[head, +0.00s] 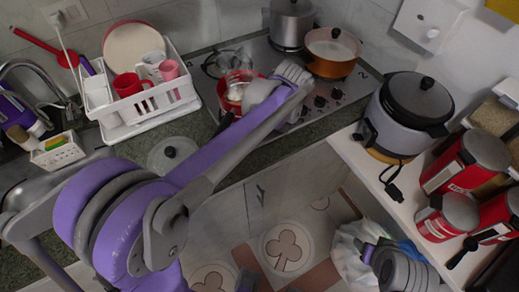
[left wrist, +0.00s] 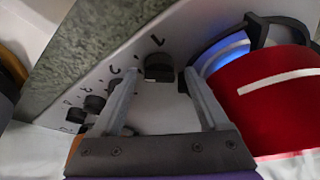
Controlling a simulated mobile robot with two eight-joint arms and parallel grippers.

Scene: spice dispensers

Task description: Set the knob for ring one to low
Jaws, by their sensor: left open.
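The stove (head: 350,83) has dark knobs along its front edge, seen in the head view partly behind my left arm. In the left wrist view a black knob (left wrist: 158,67) beside a printed mark that looks like a 1 sits between the tips of my left gripper (left wrist: 160,78). The gripper is open, with one finger on each side of the knob; I cannot tell whether either touches it. The knob's setting is not readable. A blue glowing ring (left wrist: 222,52) shows beside it under a red pot (left wrist: 275,100). The fingertips are hidden in the head view.
More knobs (left wrist: 95,104) line the panel to the left. The red pot stands close to the right finger. An orange pot (head: 332,62) and a grey pot (head: 291,25) stand farther back. A white dish rack (head: 150,112) is left of the stove. A rice cooker (head: 405,115) stands right.

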